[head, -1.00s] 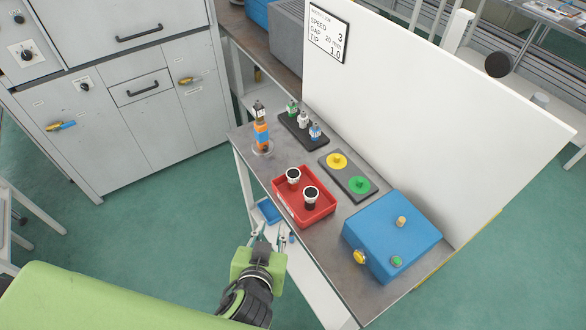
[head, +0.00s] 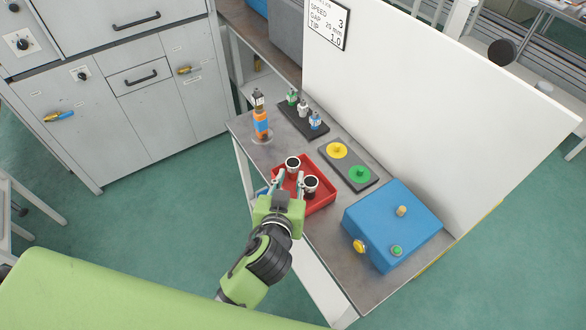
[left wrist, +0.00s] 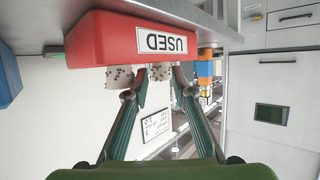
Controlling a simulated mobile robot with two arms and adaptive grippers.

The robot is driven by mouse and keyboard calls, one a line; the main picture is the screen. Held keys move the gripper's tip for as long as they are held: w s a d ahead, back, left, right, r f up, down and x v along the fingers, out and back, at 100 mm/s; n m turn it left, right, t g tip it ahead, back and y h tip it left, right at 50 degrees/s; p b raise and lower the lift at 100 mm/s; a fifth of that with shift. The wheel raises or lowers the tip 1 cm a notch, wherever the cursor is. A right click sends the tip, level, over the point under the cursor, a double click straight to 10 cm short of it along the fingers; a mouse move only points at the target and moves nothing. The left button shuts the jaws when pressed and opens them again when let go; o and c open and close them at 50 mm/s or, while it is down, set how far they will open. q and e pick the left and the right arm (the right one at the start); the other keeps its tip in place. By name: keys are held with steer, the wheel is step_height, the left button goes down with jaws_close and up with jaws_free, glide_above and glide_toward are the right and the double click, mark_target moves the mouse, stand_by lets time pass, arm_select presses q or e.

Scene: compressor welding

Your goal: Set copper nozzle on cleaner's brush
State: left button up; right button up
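A red tray (head: 325,203) holds two white cup-like pieces with dark tops, one at the back left (head: 292,163) and one nearer the front (head: 311,185). Neither looks clearly copper. The tray, marked USED, also shows upside down in the left wrist view (left wrist: 100,42), with white speckled pieces (left wrist: 160,72) beyond its rim. My left gripper (head: 289,177) is open at the tray's near left side, its fingers spread; contact with a piece cannot be told. A blue box (head: 375,222) carries a tan peg (head: 401,210), which may be the brush. My right gripper is out of view.
An orange-and-blue upright piece (head: 261,124) stands at the table's back left. A black rack (head: 292,118) holds three capped pieces. A dark plate with yellow and green discs (head: 360,174) lies beside the tray. A white panel (head: 420,100) walls off the table's right side.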

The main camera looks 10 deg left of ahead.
mark_target(292, 169)
arm_select(q)
steer(key=b+x, duration=0.1)
steer(key=x, duration=0.3)
steer(key=shift+w+r, duration=0.15)
steer(key=shift+w, duration=0.1)
steer(key=shift+s, duration=0.1)
steer(key=shift+c, duration=0.9)
steer(key=shift+r, duration=0.1)
jaws_close()
